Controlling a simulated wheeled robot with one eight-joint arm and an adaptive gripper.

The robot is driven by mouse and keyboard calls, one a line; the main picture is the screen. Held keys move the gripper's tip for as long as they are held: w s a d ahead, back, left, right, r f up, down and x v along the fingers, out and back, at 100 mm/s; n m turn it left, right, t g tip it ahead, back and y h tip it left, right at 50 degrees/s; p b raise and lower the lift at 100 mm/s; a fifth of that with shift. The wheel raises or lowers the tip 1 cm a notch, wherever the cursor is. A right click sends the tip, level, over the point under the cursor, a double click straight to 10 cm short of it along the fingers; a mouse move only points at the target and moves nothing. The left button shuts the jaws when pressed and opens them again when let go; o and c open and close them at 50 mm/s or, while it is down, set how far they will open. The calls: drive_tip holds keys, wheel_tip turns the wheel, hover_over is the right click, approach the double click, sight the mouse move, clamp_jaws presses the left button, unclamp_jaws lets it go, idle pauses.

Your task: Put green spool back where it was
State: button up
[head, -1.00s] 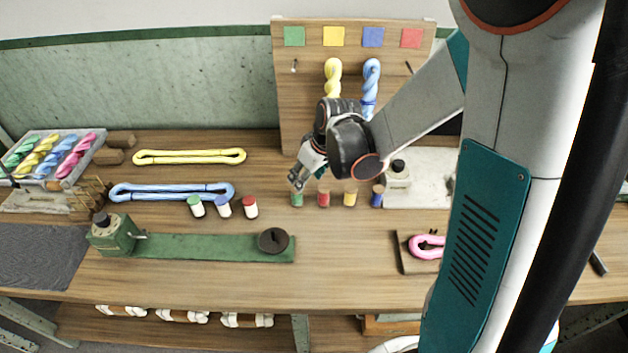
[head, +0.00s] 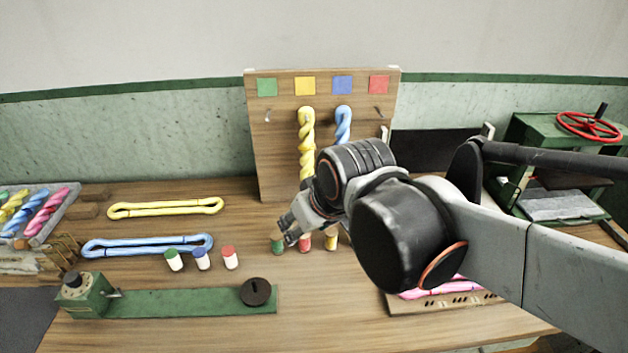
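A small spool wound with green (head: 278,244) stands upright on the table, at the left end of a short row with a red spool (head: 304,244) and a yellow spool (head: 331,242). A white cylinder with a green top (head: 174,260) stands farther left, beside a blue-topped one (head: 201,259) and a red-topped one (head: 229,258). My gripper (head: 286,230) points down and left right at the green spool, its fingers overlapping the spool's top in the picture. I cannot tell whether they touch it or how far apart they are.
A board (head: 275,140) with a yellow twisted skein (head: 306,140) and a blue one (head: 343,125) stands behind. A green jig with a dark knob (head: 255,292) lies in front. Yellow (head: 165,207) and blue (head: 150,245) loops lie left. My arm hides the table at right.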

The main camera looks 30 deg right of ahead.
drive_tip(key=shift+m+t, duration=0.4)
drive_tip(key=shift+s+r, duration=0.2)
drive_tip(key=shift+s, duration=0.9)
drive_tip(key=shift+s+r, duration=0.15)
drive_tip(key=shift+s, duration=0.95)
drive_tip(key=shift+f, duration=0.1)
drive_tip(key=shift+f+b, duration=0.6)
drive_tip(key=shift+b, duration=0.15)
